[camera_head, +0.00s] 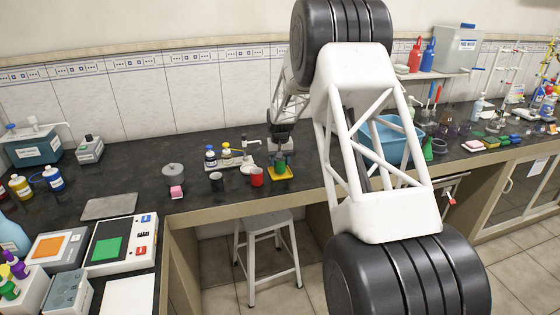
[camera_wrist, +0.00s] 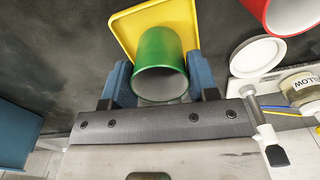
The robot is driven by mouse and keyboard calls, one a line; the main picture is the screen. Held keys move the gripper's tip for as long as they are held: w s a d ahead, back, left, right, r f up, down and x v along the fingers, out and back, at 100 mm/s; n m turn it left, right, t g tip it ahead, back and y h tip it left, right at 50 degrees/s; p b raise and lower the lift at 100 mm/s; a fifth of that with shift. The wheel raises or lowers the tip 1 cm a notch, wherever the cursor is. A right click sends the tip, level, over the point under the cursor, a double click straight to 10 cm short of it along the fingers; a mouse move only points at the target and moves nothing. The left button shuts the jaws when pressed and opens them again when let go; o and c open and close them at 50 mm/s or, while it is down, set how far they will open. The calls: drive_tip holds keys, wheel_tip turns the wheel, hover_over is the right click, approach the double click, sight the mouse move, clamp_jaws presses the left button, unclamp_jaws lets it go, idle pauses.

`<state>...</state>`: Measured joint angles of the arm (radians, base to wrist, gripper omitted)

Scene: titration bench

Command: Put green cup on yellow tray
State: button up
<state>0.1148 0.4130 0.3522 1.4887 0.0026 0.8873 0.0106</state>
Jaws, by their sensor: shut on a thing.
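The green cup (camera_wrist: 160,50) is between the two blue fingers of my gripper (camera_wrist: 162,88) in the wrist view, with its open mouth towards the camera. My gripper is shut on it. The yellow tray (camera_wrist: 125,25) lies behind the cup in that view. In the head view the green cup (camera_head: 281,168) is over the yellow tray (camera_head: 288,175), with my gripper (camera_head: 281,158) above it. The cup looks upright and at or very near the tray surface; I cannot tell whether it touches. The cup hides part of the tray.
A red cup (camera_head: 257,177) stands just left of the tray, and a dark cup (camera_head: 217,182) further left. A white disc (camera_wrist: 257,57) and a labelled bottle (camera_wrist: 300,88) are close by in the wrist view. A blue basin (camera_head: 392,140) stands to the right.

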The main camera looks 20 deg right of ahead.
drive_tip(key=shift+f, duration=0.6)
idle(0.8)
drive_tip(key=o, duration=1.1)
drive_tip(key=shift+o, duration=0.2)
drive_tip(key=shift+r, duration=0.1)
drive_tip(key=shift+r, duration=2.9)
